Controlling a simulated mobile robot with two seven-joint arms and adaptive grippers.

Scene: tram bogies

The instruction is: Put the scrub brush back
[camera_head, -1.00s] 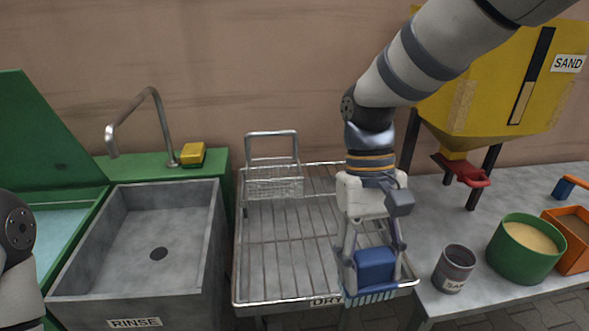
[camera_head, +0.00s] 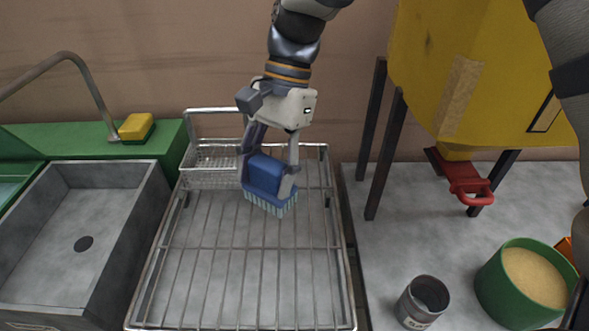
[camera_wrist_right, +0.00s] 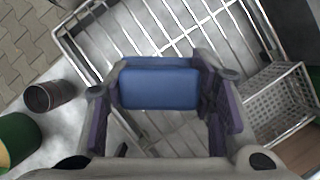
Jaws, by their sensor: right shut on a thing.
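The scrub brush (camera_head: 266,178) has a blue block body with pale blue bristles pointing down. My right gripper (camera_head: 268,172) is shut on its body and holds it over the drying rack (camera_head: 215,262), near the rack's back half. In the right wrist view the brush (camera_wrist_right: 158,88) sits between the two fingers of the gripper (camera_wrist_right: 160,100). A wire basket (camera_head: 208,163) is at the rack's back left corner, left of the brush; it also shows at the right of the wrist view (camera_wrist_right: 278,100). My left gripper is not in view.
A yellow sponge (camera_head: 136,127) lies on the green ledge behind the grey rinse sink (camera_head: 85,225). Right of the rack, a table bears a dark cup (camera_head: 424,300), a green tub of sand (camera_head: 525,280) and the yellow hopper (camera_head: 475,80) with its red handle. The rack's front is clear.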

